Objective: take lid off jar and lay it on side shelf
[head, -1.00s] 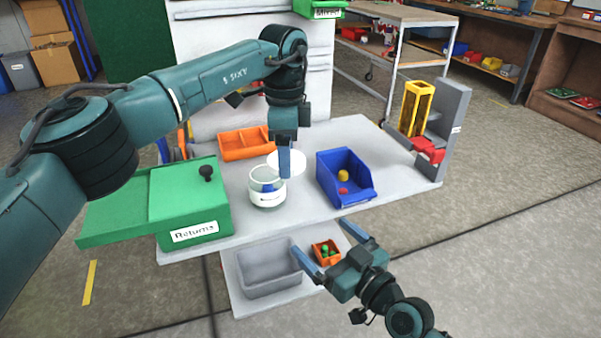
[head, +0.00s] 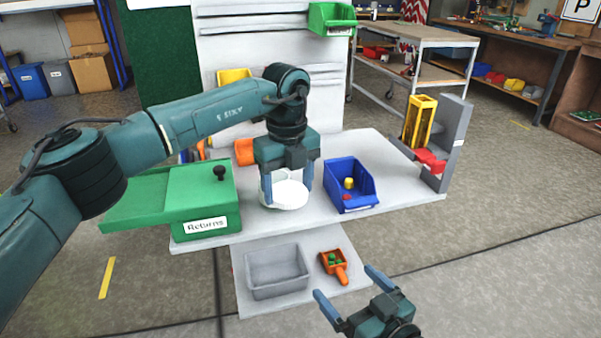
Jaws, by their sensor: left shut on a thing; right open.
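My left gripper (head: 287,192) is over the middle of the grey worktable and is shut on the round white lid (head: 288,196), one finger at each side. The lid shows as a white disc facing the camera. The jar (head: 269,179) is mostly hidden behind the lid and the gripper, with only a pale bit of it showing. I cannot tell whether the lid touches the jar. A low grey shelf (head: 316,293) juts out below the table's front edge. My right gripper (head: 350,290) is open and empty, in front of that shelf's right corner.
The low shelf holds a grey bin (head: 277,284) and an orange scoop (head: 334,264). A grey upright stand (head: 453,135) is at the table's right end.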

